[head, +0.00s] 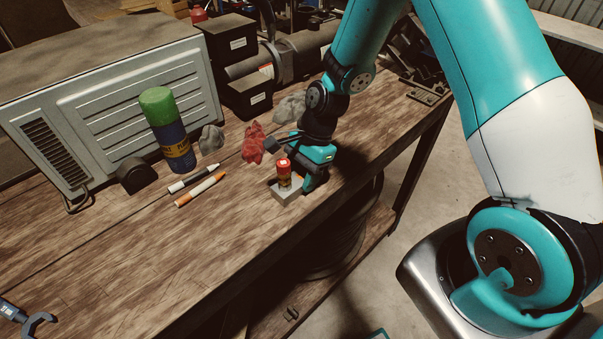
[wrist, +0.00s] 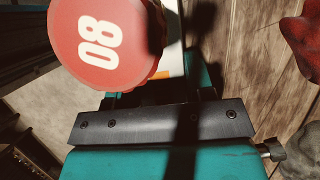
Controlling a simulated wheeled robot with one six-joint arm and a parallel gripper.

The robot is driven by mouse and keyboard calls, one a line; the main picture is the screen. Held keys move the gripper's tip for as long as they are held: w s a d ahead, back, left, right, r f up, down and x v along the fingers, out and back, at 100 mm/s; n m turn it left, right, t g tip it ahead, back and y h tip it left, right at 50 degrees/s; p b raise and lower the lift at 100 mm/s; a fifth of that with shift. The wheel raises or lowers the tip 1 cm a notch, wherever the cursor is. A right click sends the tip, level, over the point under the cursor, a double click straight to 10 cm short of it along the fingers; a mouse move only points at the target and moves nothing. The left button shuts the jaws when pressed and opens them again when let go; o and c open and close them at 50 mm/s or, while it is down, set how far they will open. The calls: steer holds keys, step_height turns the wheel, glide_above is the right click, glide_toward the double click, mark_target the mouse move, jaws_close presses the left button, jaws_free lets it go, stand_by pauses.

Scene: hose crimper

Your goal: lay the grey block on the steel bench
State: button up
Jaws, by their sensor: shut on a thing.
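The grey block (head: 286,193) is at my gripper (head: 301,181), near the front edge of the bench (head: 120,260). The bench top looks like worn wooden planks. My gripper is shut on the block. A small can with a red cap (head: 284,168) stands upright on the block. In the wrist view the red cap (wrist: 98,42), marked 08, is large and hides much of the block and the jaws (wrist: 160,85). I cannot tell whether the block touches the bench top or is slightly above it.
A green-capped blue can (head: 168,135) stands before a grey ribbed machine (head: 120,90).

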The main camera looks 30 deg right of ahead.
steer(key=o, duration=1.2)
steer(key=b+v, duration=0.2)
steer(key=v, duration=1.5)
steer(key=s+a+r+n, duration=0.2)
steer(key=s+a+n, duration=0.2)
steer(key=s+n, duration=0.3)
steer(key=s+a+r+n+t, duration=0.1)
steer(key=s+a+r+n, duration=0.2)
steer(key=s+n, duration=0.4)
steer(key=s+a+r+n, duration=0.2)
steer(key=s+a+n, duration=0.3)
steer(key=s+n, duration=0.2)
steer(key=shift+a+r, duration=0.3)
steer(key=shift+a, duration=0.05)
